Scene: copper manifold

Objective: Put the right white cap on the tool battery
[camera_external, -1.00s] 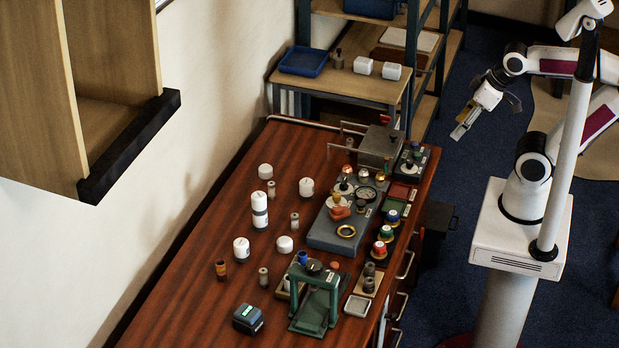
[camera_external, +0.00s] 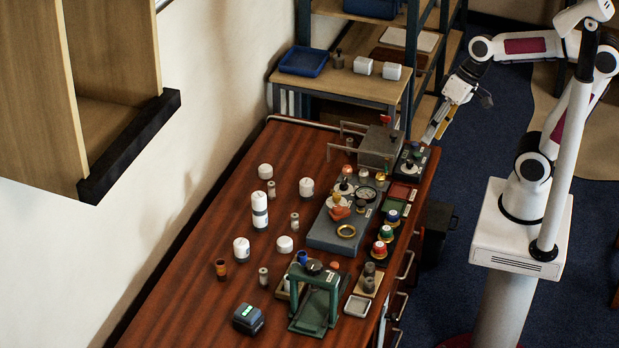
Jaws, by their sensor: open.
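The tool battery (camera_external: 248,319) looks like a small dark blue-grey block with a lit green patch on top, at the near left of the wooden bench. The picture does not make clear which piece is the right white cap. My gripper (camera_external: 437,132) is open and empty, beside the bench's far right corner, away from the battery and the white pieces.
A grey metal box (camera_external: 377,147) with handles stands at the bench's far end near my gripper. A grey fixture plate (camera_external: 325,238), a green press (camera_external: 317,300) and colored knobs crowd the right side. A blue tray (camera_external: 303,60) sits on the back shelf. The left bench is clearer.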

